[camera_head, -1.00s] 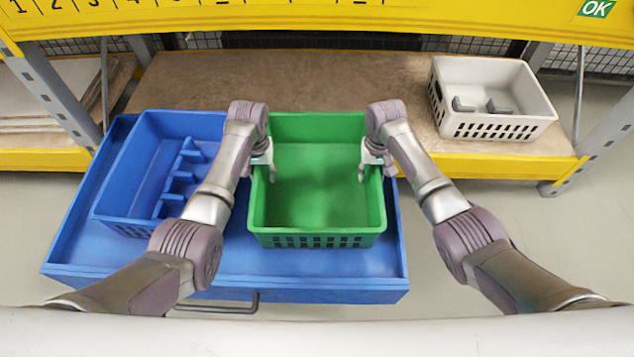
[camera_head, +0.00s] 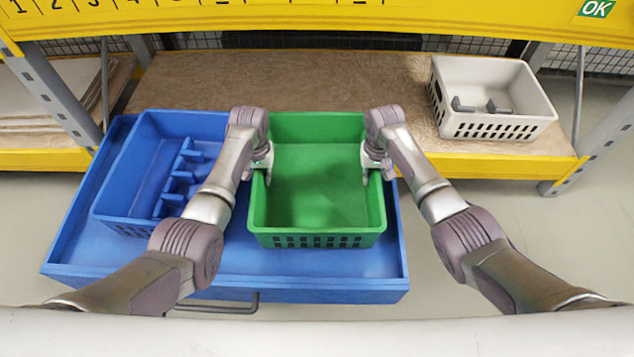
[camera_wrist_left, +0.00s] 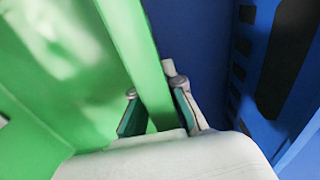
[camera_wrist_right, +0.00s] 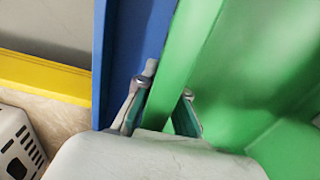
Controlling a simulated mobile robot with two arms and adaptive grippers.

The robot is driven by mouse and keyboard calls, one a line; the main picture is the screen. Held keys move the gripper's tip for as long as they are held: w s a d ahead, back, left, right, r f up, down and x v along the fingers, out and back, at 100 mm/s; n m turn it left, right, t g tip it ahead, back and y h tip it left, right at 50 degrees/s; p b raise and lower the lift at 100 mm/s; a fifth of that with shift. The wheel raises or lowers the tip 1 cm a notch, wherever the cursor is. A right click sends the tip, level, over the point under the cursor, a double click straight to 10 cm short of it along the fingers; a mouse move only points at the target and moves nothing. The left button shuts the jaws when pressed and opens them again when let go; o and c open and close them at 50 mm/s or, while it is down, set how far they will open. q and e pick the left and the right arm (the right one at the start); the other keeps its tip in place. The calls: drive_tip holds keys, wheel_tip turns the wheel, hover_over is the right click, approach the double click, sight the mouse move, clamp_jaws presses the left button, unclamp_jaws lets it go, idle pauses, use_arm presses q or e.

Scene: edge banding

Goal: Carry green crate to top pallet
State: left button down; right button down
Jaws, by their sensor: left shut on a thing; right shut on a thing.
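The green crate (camera_head: 315,240) stands upright and empty on the blue drawer-like tray (camera_head: 330,288). My left gripper (camera_head: 263,172) is shut on its left rim; in the left wrist view the fingers (camera_wrist_left: 160,108) sit on either side of the green wall (camera_wrist_left: 132,50). My right gripper (camera_head: 372,172) is shut on its right rim; in the right wrist view the fingers (camera_wrist_right: 162,102) straddle the green wall (camera_wrist_right: 188,45). I cannot tell any gap between the crate's underside and the tray. No pallet can be clearly made out.
A blue crate (camera_head: 120,205) with dividers stands left of the green crate on the tray. A white crate (camera_head: 495,132) with grey parts stands at the right of the shelf board (camera_head: 300,80). The board's middle is bare. A yellow beam (camera_head: 300,18) crosses above, with grey posts at the sides.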

use_arm(q)
drive_tip(key=shift+r, duration=0.15)
use_arm(e)
drive_tip(key=shift+r, duration=0.15)
